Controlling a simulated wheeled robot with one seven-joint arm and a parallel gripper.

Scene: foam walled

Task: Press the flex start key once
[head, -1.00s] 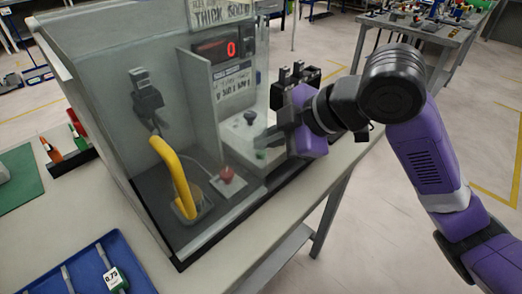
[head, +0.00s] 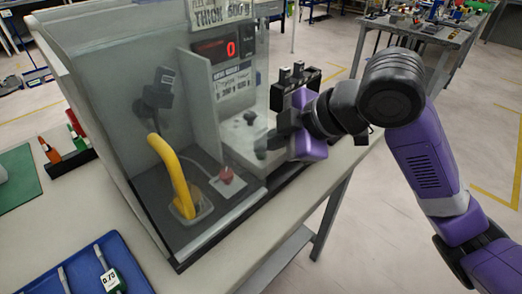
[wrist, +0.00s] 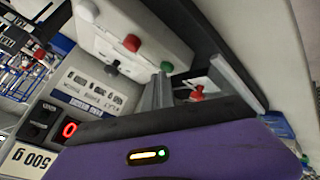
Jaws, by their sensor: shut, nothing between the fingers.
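A pale control panel (wrist: 120,35) with a red button (wrist: 132,43), a green button (wrist: 166,66), a white knob and a dark knob shows in the wrist view. Which one is the flex start key I cannot read. My gripper (head: 263,148) is shut and empty, low over the panel at the right of the clear-walled machine. In the wrist view its fingertips (wrist: 164,75) are close by the green button; contact cannot be told. The fingers hide the green button in the head view. A yellow curved piece (head: 175,175) stands inside the machine, below a dark clamp (head: 158,92).
A red button on a white box (head: 227,177) sits inside the machine. A red display (head: 231,48) reads 0. The clear wall (head: 100,110) stands left of my gripper. A blue tray (head: 85,270) lies at the front left.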

